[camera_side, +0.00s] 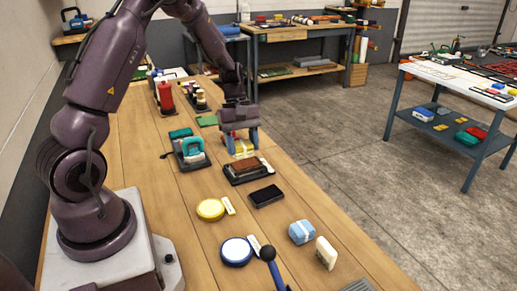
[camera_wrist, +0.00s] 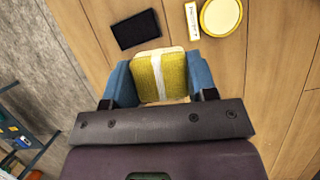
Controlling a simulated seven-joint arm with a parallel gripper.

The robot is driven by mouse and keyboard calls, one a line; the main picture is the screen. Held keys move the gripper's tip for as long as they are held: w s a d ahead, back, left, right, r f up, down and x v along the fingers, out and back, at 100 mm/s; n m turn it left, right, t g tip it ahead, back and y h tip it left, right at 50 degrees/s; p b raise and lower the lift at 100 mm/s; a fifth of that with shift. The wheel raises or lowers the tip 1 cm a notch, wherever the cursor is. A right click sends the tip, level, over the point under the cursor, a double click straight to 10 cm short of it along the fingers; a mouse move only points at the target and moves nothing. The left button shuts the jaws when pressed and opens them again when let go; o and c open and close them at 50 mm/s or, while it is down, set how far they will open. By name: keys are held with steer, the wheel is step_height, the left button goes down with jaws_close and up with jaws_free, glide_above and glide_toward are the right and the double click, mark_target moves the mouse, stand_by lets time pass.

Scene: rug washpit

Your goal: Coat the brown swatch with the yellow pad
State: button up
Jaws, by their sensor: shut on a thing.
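My gripper (camera_side: 240,148) is shut on the yellow pad (camera_wrist: 160,76), which has a white band across it and sits between the two blue fingers in the wrist view. In the side view the pad (camera_side: 243,151) shows low between the fingers. The brown swatch (camera_side: 243,167) lies on a dark tray (camera_side: 250,178) just on the near side of the pad in the side view. I cannot tell whether pad and swatch touch. The swatch is not seen in the wrist view.
A yellow round dish (camera_side: 210,209) and a black flat block (camera_side: 266,196) lie nearer the camera. A teal-handled tool (camera_side: 191,151) stands left of my gripper. A white round dish (camera_side: 236,251), a blue block (camera_side: 301,231) and a cream block (camera_side: 326,253) are nearer still.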

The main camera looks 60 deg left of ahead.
mark_target(234, 167)
steer(key=a+f+n+t+y, duration=0.2)
steer(key=a+n+t+y, duration=0.5)
steer(key=n, duration=1.2)
steer(key=shift+s+a+f+g+h, duration=0.1)
steer(key=shift+a+f+g+h, duration=0.3)
steer(key=shift+f, duration=0.85)
steer(key=shift+s+a+f+g+h, duration=0.1)
steer(key=shift+a+f+g+h, duration=0.3)
steer(key=shift+f, duration=0.9)
steer(key=shift+a+f+g+h, duration=0.3)
steer(key=shift+f+h, duration=0.2)
steer(key=shift+f, duration=0.75)
steer(key=shift+w+f, duration=0.2)
steer(key=shift+f, duration=0.1)
steer(key=shift+w+r, duration=0.15)
steer(key=shift+w, duration=0.35)
steer(key=shift+c, duration=0.3)
steer(key=shift+w+f, duration=0.2)
steer(key=shift+w, duration=0.9)
steer(key=shift+w+d, duration=0.1)
steer(key=shift+w, duration=2.85)
steer(key=shift+s, duration=4.75)
step_height(234, 167, up, 8)
